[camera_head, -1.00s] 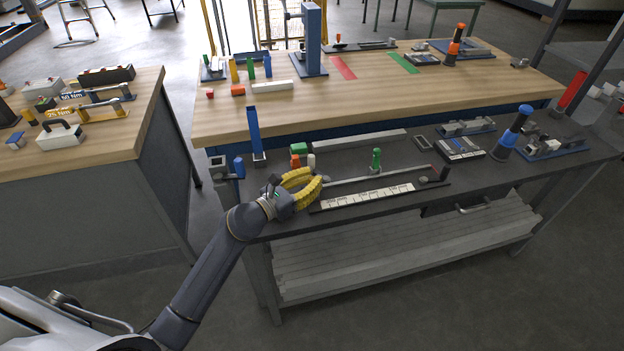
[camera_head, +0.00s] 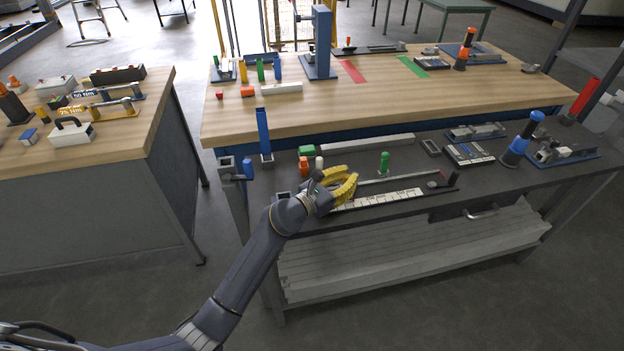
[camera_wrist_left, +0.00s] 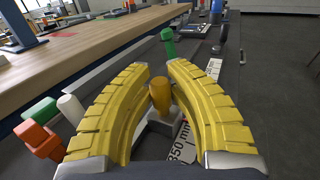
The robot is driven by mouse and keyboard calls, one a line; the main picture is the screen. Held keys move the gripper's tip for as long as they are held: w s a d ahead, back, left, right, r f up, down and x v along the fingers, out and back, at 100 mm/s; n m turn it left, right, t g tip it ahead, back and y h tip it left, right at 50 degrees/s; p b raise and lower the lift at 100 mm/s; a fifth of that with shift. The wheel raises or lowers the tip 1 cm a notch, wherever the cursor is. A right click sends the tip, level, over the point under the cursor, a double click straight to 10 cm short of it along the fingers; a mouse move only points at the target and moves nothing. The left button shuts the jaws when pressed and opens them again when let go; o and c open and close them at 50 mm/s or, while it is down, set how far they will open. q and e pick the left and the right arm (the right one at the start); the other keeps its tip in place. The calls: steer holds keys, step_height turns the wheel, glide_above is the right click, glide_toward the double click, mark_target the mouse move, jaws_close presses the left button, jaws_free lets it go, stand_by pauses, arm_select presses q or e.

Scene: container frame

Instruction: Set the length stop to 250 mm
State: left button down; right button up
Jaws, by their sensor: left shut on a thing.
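The length stop lies on the dark lower bench, with a rail and a white scale strip (camera_head: 385,198). My left gripper (camera_head: 353,182) is over the left part of this strip. In the left wrist view its curved yellow fingers (camera_wrist_left: 158,72) are shut around an orange-yellow knob (camera_wrist_left: 160,96). The knob stands on a grey block (camera_wrist_left: 160,124) on the rail. A "350 mm" label (camera_wrist_left: 183,148) shows beside the block. A green knob (camera_head: 384,162) stands upright farther along, also in the left wrist view (camera_wrist_left: 168,42). The 250 mm mark is not readable. My right gripper is not in view.
An orange piece (camera_head: 304,166), a white peg (camera_head: 319,163) and a green block (camera_head: 306,151) stand close left of the gripper. A long grey bar (camera_head: 367,143) lies behind. A blue-black post (camera_head: 522,138) and fixtures stand at the right.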

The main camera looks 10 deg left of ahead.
arm_select(q)
steer(key=d, duration=0.2)
steer(key=w+d, duration=0.1)
steer(key=d, duration=0.1)
steer(key=w+d, duration=0.1)
steer(key=d, duration=0.1)
steer(key=shift+w+d, duration=0.25)
steer(key=c, duration=1.3)
jaws_free()
steer(key=shift+o, duration=0.2)
steer(key=shift+a, duration=0.1)
steer(key=v, duration=1)
steer(key=shift+s+a, duration=0.25)
steer(key=shift+s, duration=0.05)
steer(key=shift+s+a, duration=0.35)
steer(key=shift+s, duration=0.05)
